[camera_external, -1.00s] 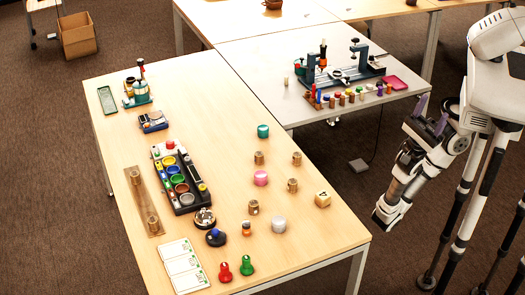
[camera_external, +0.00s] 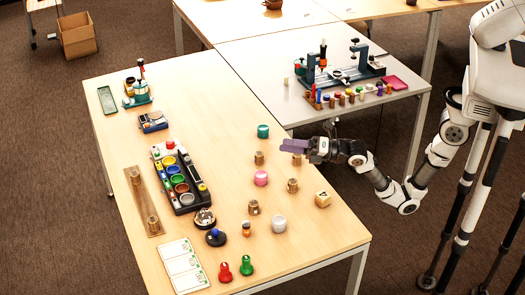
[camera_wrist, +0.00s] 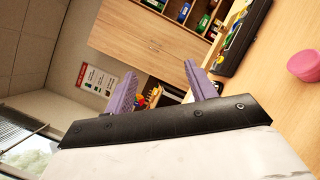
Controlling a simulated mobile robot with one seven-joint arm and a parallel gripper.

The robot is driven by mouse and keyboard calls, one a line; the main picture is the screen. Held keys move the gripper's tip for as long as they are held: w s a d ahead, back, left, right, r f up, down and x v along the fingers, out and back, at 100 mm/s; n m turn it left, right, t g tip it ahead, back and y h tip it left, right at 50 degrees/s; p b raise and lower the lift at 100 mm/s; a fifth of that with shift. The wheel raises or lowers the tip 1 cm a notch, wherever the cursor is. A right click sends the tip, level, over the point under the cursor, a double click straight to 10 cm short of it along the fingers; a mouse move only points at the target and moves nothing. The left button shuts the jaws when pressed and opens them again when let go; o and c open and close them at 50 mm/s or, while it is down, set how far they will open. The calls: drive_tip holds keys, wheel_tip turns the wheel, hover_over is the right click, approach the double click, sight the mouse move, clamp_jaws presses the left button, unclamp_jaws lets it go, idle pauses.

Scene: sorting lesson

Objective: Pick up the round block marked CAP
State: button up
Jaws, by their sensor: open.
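Several round blocks stand on the wooden table: a teal one (camera_external: 263,131), a pink one (camera_external: 261,178), a white one (camera_external: 279,224) and several wooden ones, such as one (camera_external: 259,157) near the teal block. Any lettering is too small to read, so I cannot tell which is marked CAP. My gripper (camera_external: 287,145), with purple fingers, is over the table's right side, right of the teal block. It is open and empty. In the wrist view the open fingers (camera_wrist: 160,88) point toward cabinets, and a pink block (camera_wrist: 303,66) shows at the right edge.
A tray of coloured cups (camera_external: 180,180), red (camera_external: 225,272) and green (camera_external: 247,265) pegs and white cards (camera_external: 183,266) occupy the left and front. A grey table (camera_external: 255,62) with a blue fixture adjoins behind.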

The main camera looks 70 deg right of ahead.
drive_tip(key=w+d+f+n+g+h, duration=0.25)
drive_tip(key=w+d+f+h, duration=0.2)
drive_tip(key=d+f, duration=0.35)
drive_tip(key=n+g+h+p, duration=0.1)
drive_tip(key=n+g+h, duration=0.1)
drive_tip(key=n+h, duration=0.15)
approach(259, 154)
drive_tip(key=shift+m+g, duration=0.25)
drive_tip(key=shift+m, duration=0.05)
drive_tip(key=p+x, duration=0.1)
drive_tip(key=x, duration=0.3)
drive_tip(key=shift+w+d+f, duration=0.1)
drive_tip(key=shift+w, duration=0.2)
drive_tip(key=shift+p+x, duration=0.75)
drive_tip(key=shift+x, duration=2.15)
drive_tip(key=shift+s+d+f, duration=0.1)
drive_tip(key=shift+f, duration=0.05)
drive_tip(key=c, duration=1.1)
drive_tip(key=shift+o, duration=0.2)
